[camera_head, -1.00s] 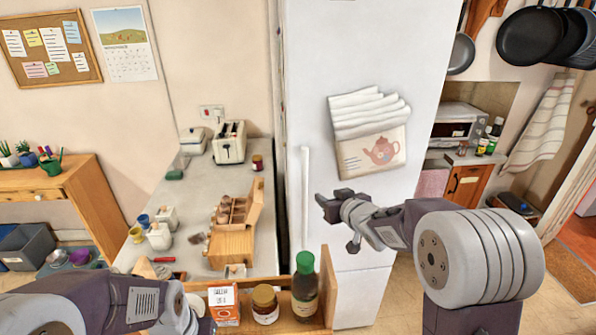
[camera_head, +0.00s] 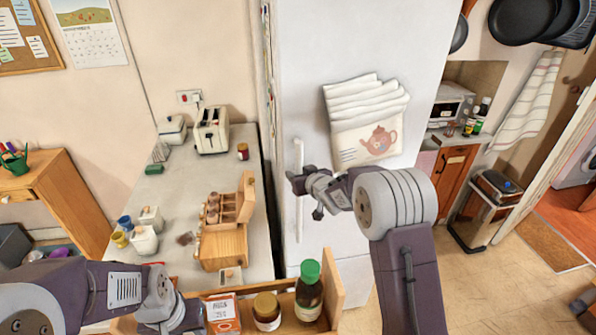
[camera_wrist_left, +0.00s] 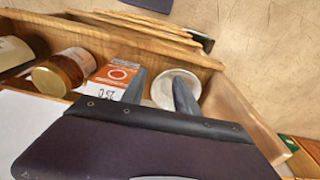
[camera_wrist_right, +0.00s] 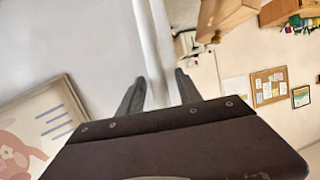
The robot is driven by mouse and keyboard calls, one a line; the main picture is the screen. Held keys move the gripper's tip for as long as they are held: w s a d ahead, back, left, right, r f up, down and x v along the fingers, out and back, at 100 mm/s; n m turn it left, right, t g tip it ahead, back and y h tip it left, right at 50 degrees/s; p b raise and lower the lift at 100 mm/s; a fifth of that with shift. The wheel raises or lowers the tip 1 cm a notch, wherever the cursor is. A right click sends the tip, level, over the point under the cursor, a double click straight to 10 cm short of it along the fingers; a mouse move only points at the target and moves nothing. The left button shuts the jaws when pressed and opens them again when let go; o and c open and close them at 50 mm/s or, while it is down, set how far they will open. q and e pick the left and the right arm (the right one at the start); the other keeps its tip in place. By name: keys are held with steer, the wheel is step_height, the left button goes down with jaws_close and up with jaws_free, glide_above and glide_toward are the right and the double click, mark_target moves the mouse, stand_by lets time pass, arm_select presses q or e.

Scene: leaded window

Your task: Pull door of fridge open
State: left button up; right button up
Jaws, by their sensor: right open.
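The white fridge (camera_head: 350,45) stands upright at the centre in the head view, its door flush with the body. Its long, pale vertical handle (camera_head: 299,158) is on the door's left side. My right gripper (camera_head: 291,180) is at the handle's middle height, partly covering it. In the right wrist view its fingers (camera_wrist_right: 160,82) are apart, and a white upright strip (camera_wrist_right: 148,40), likely the handle, runs between them; contact cannot be told. My left gripper (camera_wrist_left: 160,85) has its fingers apart above the wooden shelf box, with nothing visibly gripped.
A wooden shelf box (camera_head: 334,290) holds a green-capped bottle (camera_head: 309,290), a jar (camera_head: 267,310) and a carton (camera_head: 222,314) in front. A counter (camera_head: 180,200) with a toaster (camera_head: 211,130) stands left of the fridge.

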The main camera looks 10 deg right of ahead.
steer(key=shift+s+d+r, duration=0.1)
steer(key=shift+s+r, duration=0.1)
steer(key=shift+s, duration=0.15)
steer(key=shift+w+f, duration=0.1)
steer(key=shift+w, duration=0.1)
jaws_close()
stand_by(1.0)
